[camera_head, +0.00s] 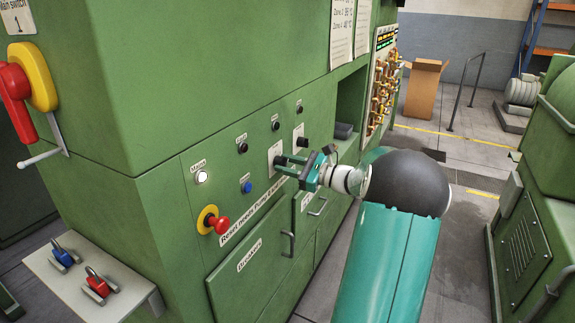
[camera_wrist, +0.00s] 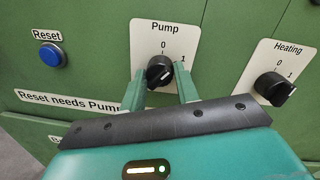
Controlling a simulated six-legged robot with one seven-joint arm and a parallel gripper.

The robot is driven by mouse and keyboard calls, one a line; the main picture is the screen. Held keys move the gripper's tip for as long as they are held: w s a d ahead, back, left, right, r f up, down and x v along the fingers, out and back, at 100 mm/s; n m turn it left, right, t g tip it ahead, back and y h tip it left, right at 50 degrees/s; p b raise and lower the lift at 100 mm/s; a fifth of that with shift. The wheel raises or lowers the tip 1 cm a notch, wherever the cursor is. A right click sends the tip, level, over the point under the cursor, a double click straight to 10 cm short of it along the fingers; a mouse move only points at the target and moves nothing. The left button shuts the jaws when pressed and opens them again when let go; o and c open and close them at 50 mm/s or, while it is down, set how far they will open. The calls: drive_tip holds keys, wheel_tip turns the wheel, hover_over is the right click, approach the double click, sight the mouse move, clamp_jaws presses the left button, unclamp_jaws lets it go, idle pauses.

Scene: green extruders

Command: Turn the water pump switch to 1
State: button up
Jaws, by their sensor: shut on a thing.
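The water pump switch is a black rotary knob (camera_wrist: 159,70) on a white plate (camera_wrist: 151,34) labelled "Pump", with 0 at the top and 1 to the upper right. A pale mark shows on the knob's right side, but I cannot tell exactly where it points. My gripper (camera_wrist: 160,80) has one green finger on each side of the knob and is shut on it. In the head view my gripper (camera_head: 290,167) reaches the green cabinet front from the right and partly hides the knob and its plate (camera_head: 272,153).
A Heating knob (camera_wrist: 273,88) is to the right. A blue Reset button (camera_wrist: 51,56) is to the left. A red emergency button (camera_head: 220,224) sticks out at lower left. Drawer handles (camera_head: 288,243) project below. A green machine (camera_head: 540,190) stands right; open floor lies between.

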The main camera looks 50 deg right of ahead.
drive_tip(key=shift+r+m+t, duration=0.1)
drive_tip(key=shift+m+t, duration=0.2)
drive_tip(key=shift+m, duration=2.2)
drive_tip(key=shift+h, duration=0.3)
drive_tip(key=o, duration=1)
drive_tip(key=shift+c, duration=0.2)
drive_tip(key=shift+s, duration=0.1)
drive_tip(key=v, duration=1.3)
drive_tip(key=shift+s+d, duration=0.2)
drive_tip(key=shift+s, duration=0.1)
